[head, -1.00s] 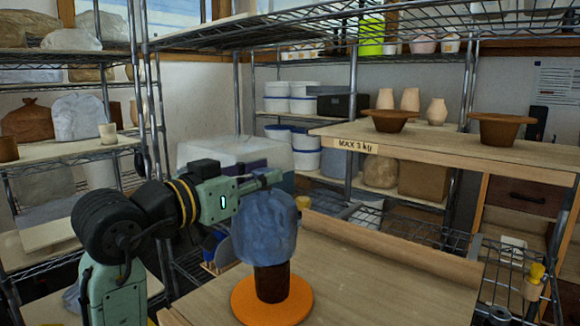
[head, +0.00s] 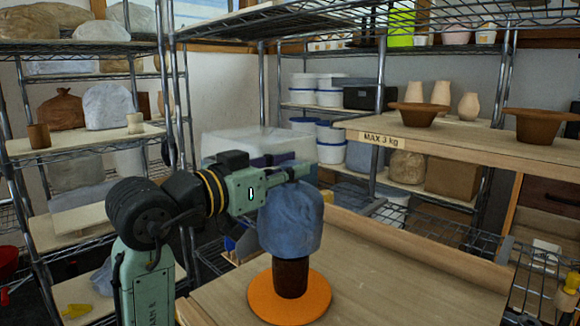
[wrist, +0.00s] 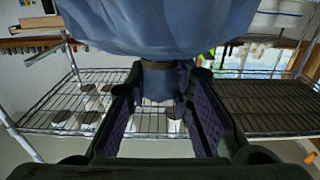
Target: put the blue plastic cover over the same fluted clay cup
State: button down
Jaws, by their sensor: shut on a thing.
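The blue plastic cover (head: 290,222) is a crumpled, bag-like shape with its open end down. It hangs over the upper part of a dark brown clay cup (head: 291,278), whose lower part shows below the hem. Whether the cover touches the cup cannot be told. The cup stands upright on a round orange disc (head: 262,303); its fluting is hard to make out. My gripper (head: 296,172) is shut on the top of the cover, reaching in from the left. In the wrist view the cover (wrist: 150,25) fills the top, beyond my fingers.
The disc rests on a wooden board (head: 385,290) with a raised edge (head: 420,243) behind. A shelf marked MAX 3 kg (head: 382,139) at right holds brown bowls (head: 419,115) and pale vases. Wire racks with bagged clay (head: 108,107) stand at left. The board right of the disc is clear.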

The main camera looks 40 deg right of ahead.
jog(key=shift+f+b, duration=3.5)
jog(key=shift+f, duration=2)
jog(key=c, duration=1.3)
grip_release()
jog(key=shift+c, duration=0.2)
